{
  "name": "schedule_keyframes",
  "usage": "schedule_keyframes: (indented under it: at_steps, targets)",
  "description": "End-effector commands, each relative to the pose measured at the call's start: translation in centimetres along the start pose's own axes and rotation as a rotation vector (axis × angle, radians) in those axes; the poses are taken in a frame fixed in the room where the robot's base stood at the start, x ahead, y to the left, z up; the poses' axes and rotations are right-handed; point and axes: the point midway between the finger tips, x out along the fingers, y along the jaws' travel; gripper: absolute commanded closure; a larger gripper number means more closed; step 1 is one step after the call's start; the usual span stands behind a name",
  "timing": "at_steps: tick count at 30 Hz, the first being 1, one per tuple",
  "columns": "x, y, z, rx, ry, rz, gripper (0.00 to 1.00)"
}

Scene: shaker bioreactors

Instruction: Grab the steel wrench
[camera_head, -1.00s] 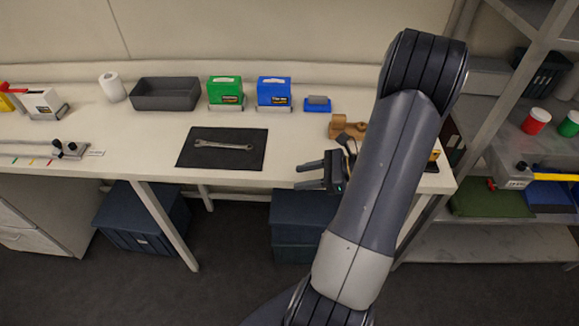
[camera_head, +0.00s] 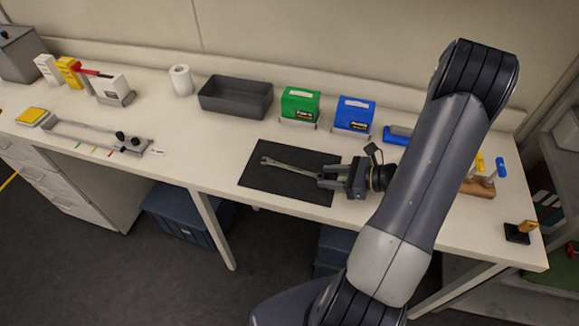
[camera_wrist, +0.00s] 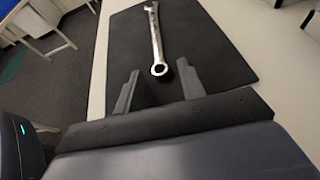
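The steel wrench (camera_head: 291,168) lies on a black mat (camera_head: 262,181) on the white workbench. My gripper (camera_head: 322,177) is at the mat's right side, fingers pointing left toward the wrench's near end. In the wrist view the wrench (camera_wrist: 155,40) runs away from me, its ring end close to the fingertips. The two fingers of my gripper (camera_wrist: 157,82) are apart, with black mat showing between them. The ring end appears just beyond the tips, roughly between their lines. Whether the fingers are at the wrench's height I cannot tell.
A dark grey bin (camera_head: 236,97), a green box (camera_head: 299,105) and a blue box (camera_head: 353,115) stand along the back of the bench. A wooden stand (camera_head: 478,188) is to the right, behind my arm.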

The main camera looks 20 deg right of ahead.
Motion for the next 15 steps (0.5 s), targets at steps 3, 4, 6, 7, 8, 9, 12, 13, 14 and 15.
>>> schedule_keyframes:
  at_steps: [3,4,6,7,8,9,12,13,14,15]
  targets:
    - [-0.02,-0.01,0.01,0.0,0.0,0.0,0.72]
    - [-0.02,-0.01,0.01,0.0,0.0,0.0,0.75]
    - [-0.03,-0.01,0.01,0.0,0.0,0.0,0.8]
    - [-0.03,-0.01,0.01,0.0,0.0,0.0,0.83]
    - [-0.03,-0.01,0.01,0.0,0.0,0.0,0.85]
    - [-0.03,-0.01,0.01,0.0,0.0,0.0,0.89]
    - [-0.03,-0.01,0.01,0.0,0.0,0.0,0.97]
    - [-0.03,-0.01,0.01,0.0,0.0,0.0,0.99]
    - [-0.03,-0.01,0.01,-0.001,0.0,0.0,1.0]
    - [-0.03,-0.01,0.01,-0.001,0.0,0.0,1.0]
